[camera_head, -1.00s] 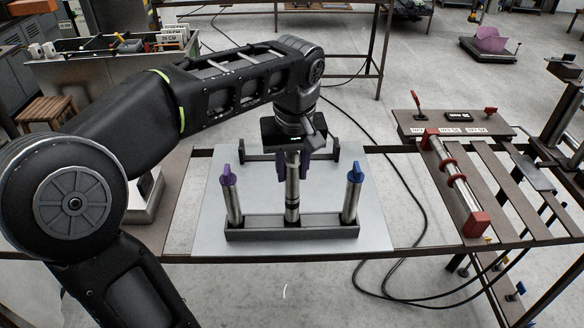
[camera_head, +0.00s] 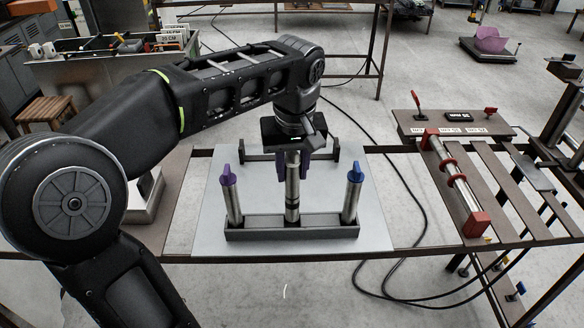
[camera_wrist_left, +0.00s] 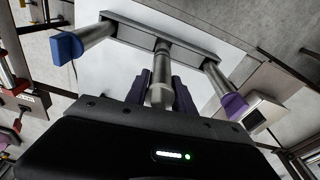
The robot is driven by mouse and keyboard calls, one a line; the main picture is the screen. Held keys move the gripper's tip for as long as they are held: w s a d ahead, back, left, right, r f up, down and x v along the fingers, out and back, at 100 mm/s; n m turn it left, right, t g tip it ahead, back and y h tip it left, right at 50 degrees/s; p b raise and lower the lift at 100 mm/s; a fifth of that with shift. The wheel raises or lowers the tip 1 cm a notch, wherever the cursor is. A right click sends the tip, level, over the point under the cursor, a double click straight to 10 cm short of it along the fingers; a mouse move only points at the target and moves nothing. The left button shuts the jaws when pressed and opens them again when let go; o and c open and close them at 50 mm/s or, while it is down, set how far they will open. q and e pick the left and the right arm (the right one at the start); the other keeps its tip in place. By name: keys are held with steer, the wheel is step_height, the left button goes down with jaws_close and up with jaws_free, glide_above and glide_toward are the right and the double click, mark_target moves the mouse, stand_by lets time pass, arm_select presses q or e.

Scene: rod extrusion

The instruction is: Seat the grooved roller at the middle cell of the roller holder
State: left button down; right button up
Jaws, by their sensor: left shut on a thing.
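The roller holder (camera_head: 262,234) is a dark grey tray on a light metal plate; its rim also shows in the left wrist view (camera_wrist_left: 200,48). The grooved roller (camera_head: 292,207) is a metal cylinder with dark grooves. It stands upright at the holder's middle, its lower end at the tray; the wrist view shows it too (camera_wrist_left: 161,72). My left gripper (camera_head: 292,172) is shut on the roller's upper part from above, with purple fingers on both sides. Whether the roller's bottom is fully down is hidden by the tray's front wall. My right gripper is not in view.
A purple-capped roller (camera_head: 232,200) stands in the holder's left cell, and a blue-capped roller (camera_head: 352,198) in the right one. A dark bracket (camera_head: 333,150) stands behind. A red-ended roller rig (camera_head: 460,185) lies to the right. The plate around the holder is clear.

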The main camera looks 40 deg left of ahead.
mark_target(293, 162)
arm_select(q)
steer(key=shift+f+b, duration=1.9)
steer(key=shift+f, duration=0.4)
steer(key=c, duration=1)
jaws_free()
steer(key=shift+r, duration=0.15)
step_height(293, 162, up, 3)
steer(key=shift+s+d+f, duration=0.1)
steer(key=shift+s+f, duration=0.05)
steer(key=shift+f, duration=0.05)
steer(key=r+p, duration=0.1)
steer(key=r, duration=0.1)
steer(key=r+p, duration=0.1)
steer(key=shift+s+d+r, duration=0.15)
steer(key=shift+d+r, duration=0.05)
steer(key=shift+r, duration=0.15)
steer(key=shift+s+d+r+p, duration=0.1)
steer(key=shift+s+r+p, duration=0.05)
steer(key=shift+r+p, duration=0.65)
steer(key=shift+f, duration=0.2)
